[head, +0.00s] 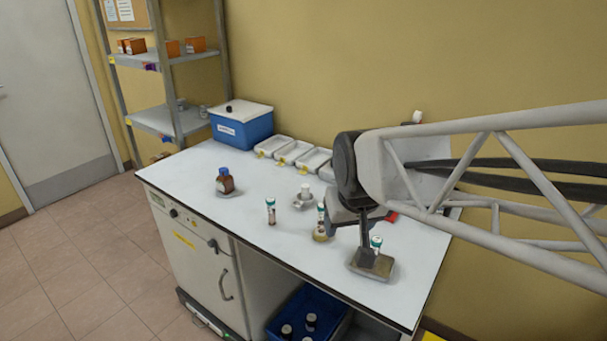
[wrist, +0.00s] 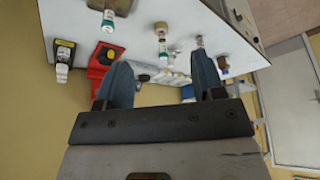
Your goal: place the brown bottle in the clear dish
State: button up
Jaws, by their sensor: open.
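A brown bottle with a blue cap (head: 226,184) stands upright at the left of the white bench. A shallow greyish dish (head: 232,193) shows at its base and looks see-through; the bottle appears to stand in it. In the wrist view, the brown bottle (wrist: 223,66) is small and far off at the right. My gripper (head: 366,248) is over the bench's right front, well away from the bottle. In the wrist view, my gripper (wrist: 163,78) has its two fingers wide apart, with nothing held between them.
A green-capped vial (head: 376,243) stands at a tan dish (head: 372,268) close by my gripper. White trays (head: 294,152) and a blue box (head: 241,127) line the back. The left front is clear.

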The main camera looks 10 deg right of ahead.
jog(key=s+d+f+g, duration=0.1)
jog(key=s+d+g, duration=0.1)
jog(key=s, duration=0.9)
jog(key=shift+s+f+m, duration=0.2)
jog(key=shift+s+m, duration=0.05)
jog(key=shift+m, duration=0.05)
dwell(0.5)
